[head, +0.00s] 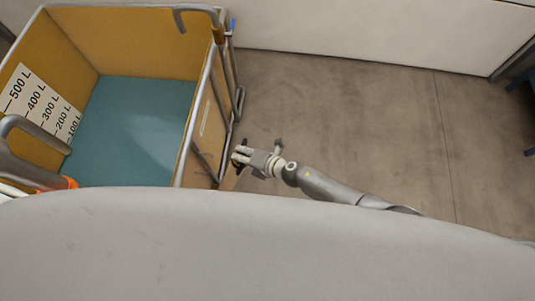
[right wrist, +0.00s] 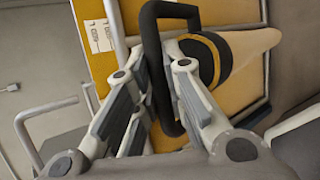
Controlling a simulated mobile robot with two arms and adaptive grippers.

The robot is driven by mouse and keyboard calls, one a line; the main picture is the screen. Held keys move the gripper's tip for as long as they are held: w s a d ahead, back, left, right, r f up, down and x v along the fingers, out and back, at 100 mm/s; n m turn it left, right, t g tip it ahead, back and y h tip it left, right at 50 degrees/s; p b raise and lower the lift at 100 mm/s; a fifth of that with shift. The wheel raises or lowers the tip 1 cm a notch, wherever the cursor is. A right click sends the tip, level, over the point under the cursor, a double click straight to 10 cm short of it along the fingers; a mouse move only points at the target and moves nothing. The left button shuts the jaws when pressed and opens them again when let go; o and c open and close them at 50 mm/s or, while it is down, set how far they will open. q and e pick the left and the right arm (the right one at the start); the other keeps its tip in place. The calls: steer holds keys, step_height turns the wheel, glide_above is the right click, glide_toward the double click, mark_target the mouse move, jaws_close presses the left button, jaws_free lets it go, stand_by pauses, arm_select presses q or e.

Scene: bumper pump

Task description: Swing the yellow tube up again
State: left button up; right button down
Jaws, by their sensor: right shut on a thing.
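My right gripper (head: 240,158) reaches in from the right, low beside the tank's right wall. In the right wrist view its fingers (right wrist: 160,82) are shut on one side of a black loop handle (right wrist: 172,10). Just behind the handle is a rounded yellow piece with a black band and a pale tapering end (right wrist: 245,48), which looks like the yellow tube. In the head view the tube is not clearly visible, and where its far end lies cannot be told. My left gripper is not in view.
A yellow-walled tank (head: 130,38) with a grey metal frame holds teal liquid (head: 135,125). A litre scale (head: 40,100) is on its left wall. Bent grey pipes (head: 200,12) stand at its rim. The brown floor (head: 350,120) to the right is clear up to a pale wall.

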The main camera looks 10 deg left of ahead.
steer(key=a+r, duration=0.2)
steer(key=a, duration=0.6)
steer(key=shift+a, duration=0.4)
steer(key=c, duration=1.8)
jaws_free()
steer(key=o, duration=0.3)
steer(key=shift+d, duration=0.1)
steer(key=shift+f, duration=0.1)
